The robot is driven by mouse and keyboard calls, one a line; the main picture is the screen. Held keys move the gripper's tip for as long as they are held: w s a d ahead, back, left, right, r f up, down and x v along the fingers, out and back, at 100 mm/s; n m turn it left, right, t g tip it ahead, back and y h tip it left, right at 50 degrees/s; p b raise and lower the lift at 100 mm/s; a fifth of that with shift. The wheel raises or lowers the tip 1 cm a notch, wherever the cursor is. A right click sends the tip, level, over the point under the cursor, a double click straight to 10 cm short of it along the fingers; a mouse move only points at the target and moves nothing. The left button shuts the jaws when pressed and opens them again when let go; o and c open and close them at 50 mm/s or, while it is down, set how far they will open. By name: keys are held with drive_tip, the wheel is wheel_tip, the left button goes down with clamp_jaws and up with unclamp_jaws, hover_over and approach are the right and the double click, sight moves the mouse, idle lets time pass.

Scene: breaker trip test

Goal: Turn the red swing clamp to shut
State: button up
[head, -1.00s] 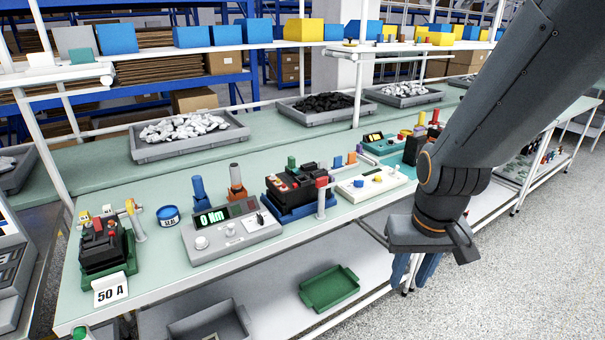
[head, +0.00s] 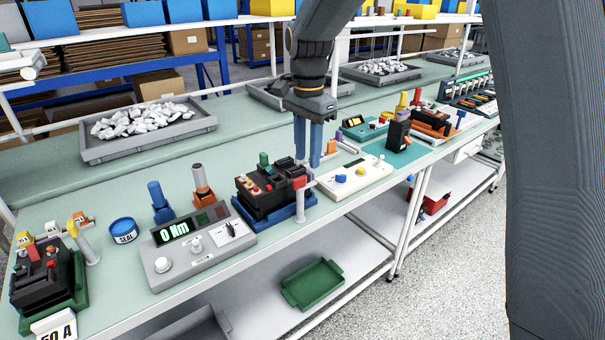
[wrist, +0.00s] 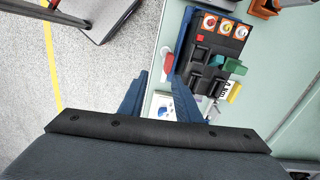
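The red swing clamp (head: 298,183) sits on top of a pale upright post at the front right corner of a blue fixture (head: 284,215). The fixture holds a black breaker (head: 262,199) with several coloured parts on top. My gripper (head: 308,163) points down with its blue fingers apart and empty. In the head view it appears just behind and above the clamp; contact cannot be told. In the wrist view the clamp's red part (wrist: 168,63) lies ahead of the fingertips (wrist: 155,78), beside the breaker (wrist: 205,62).
A grey torque meter (head: 195,242) reading 0 Nm stands left of the fixture. A white panel with blue and yellow knobs (head: 350,180) is on the right. A second breaker in a green fixture (head: 78,280) is far left. Grey part trays (head: 150,150) line the back.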

sight(302, 177)
drive_tip(key=shift+w+a+r+m, duration=0.15)
drive_tip(key=shift+w+a+m, duration=0.25)
drive_tip(key=shift+w+a, duration=0.25)
wheel_tip(302, 177, down, 7)
drive_tip(key=shift+s+f+p, duration=0.1)
drive_tip(key=shift+f+p, duration=0.1)
drive_tip(key=shift+p, duration=0.9)
drive_tip(key=shift+c, duration=0.3)
clamp_jaws()
